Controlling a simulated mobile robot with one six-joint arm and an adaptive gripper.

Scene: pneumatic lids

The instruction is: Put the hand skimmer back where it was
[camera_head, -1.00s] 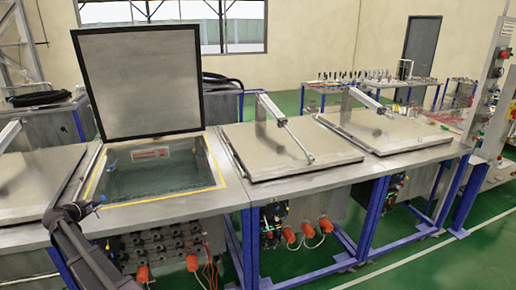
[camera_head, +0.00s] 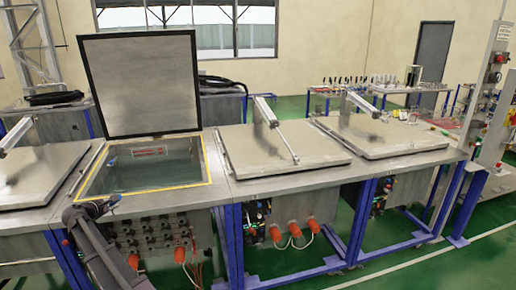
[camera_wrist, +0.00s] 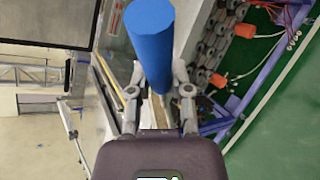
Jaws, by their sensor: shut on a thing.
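My gripper (camera_wrist: 158,88) is shut on a thick blue cylinder, which looks like the handle of the hand skimmer (camera_wrist: 150,40). The rest of the skimmer is hidden or out of sight in the wrist view. In the head view my gripper (camera_head: 90,209) is at the lower left, by the front edge of the open tank (camera_head: 206,178).
Two tanks to the right have shut lids (camera_head: 275,150) (camera_head: 390,137) with pneumatic arms on top. Another shut lid (camera_head: 35,175) is at the left. Blue frame legs (camera_head: 360,220) and red plugs (camera_head: 274,231) are below. Green floor (camera_head: 440,265) is free at the front right.

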